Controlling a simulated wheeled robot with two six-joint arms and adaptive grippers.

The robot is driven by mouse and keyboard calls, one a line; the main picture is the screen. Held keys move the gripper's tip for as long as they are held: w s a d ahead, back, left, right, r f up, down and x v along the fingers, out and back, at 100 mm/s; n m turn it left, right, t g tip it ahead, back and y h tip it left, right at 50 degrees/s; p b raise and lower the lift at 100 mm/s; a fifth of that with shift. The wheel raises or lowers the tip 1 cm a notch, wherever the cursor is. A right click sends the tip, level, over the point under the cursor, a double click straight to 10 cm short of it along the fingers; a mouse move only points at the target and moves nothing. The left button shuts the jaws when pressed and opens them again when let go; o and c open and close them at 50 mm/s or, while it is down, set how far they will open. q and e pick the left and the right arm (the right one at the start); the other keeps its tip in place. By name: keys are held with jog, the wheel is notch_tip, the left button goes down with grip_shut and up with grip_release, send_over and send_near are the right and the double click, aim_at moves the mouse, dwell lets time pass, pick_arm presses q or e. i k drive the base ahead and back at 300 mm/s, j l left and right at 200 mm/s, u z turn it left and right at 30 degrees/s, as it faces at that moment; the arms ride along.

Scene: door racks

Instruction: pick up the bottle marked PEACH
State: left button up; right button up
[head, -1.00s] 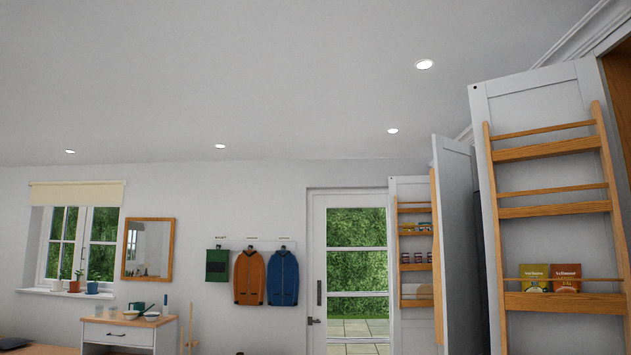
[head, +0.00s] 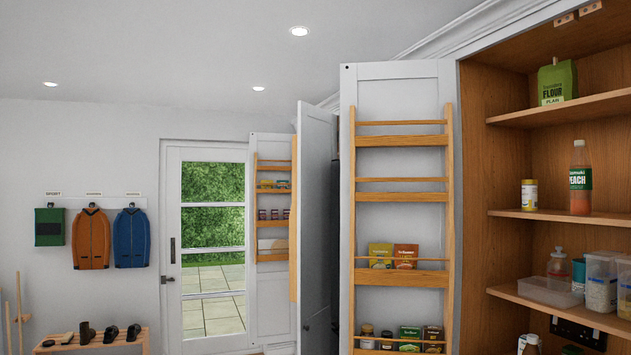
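The bottle marked PEACH (head: 580,180) stands upright on a middle shelf of the open wooden cupboard at the right of the head view. It has a white cap, a dark green label with pale lettering, and a pinkish-orange lower part. Nothing stands in front of it. Neither of my grippers shows in the head view.
A small yellow and white jar (head: 529,195) stands left of the bottle, and a flour bag (head: 556,82) on the shelf above. Clear containers (head: 601,280) crowd the shelf below. An open door with a rack (head: 401,205) stands left of the cupboard.

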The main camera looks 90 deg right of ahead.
aim_at(581, 170)
jog(key=l+z, duration=0.15)
jog(key=z, duration=0.3)
jog(key=i+l+z, duration=0.1)
jog(key=z, duration=0.35)
jog(key=i+z, duration=0.2)
jog(key=z, duration=0.2)
jog(key=i+l+z, duration=0.1)
jog(key=z, duration=0.35)
jog(key=i+z, duration=0.1)
jog(key=z, duration=0.35)
jog(key=i+z, duration=0.15)
jog(key=z, duration=0.3)
jog(key=i+j+z, duration=0.1)
jog(key=z, duration=0.3)
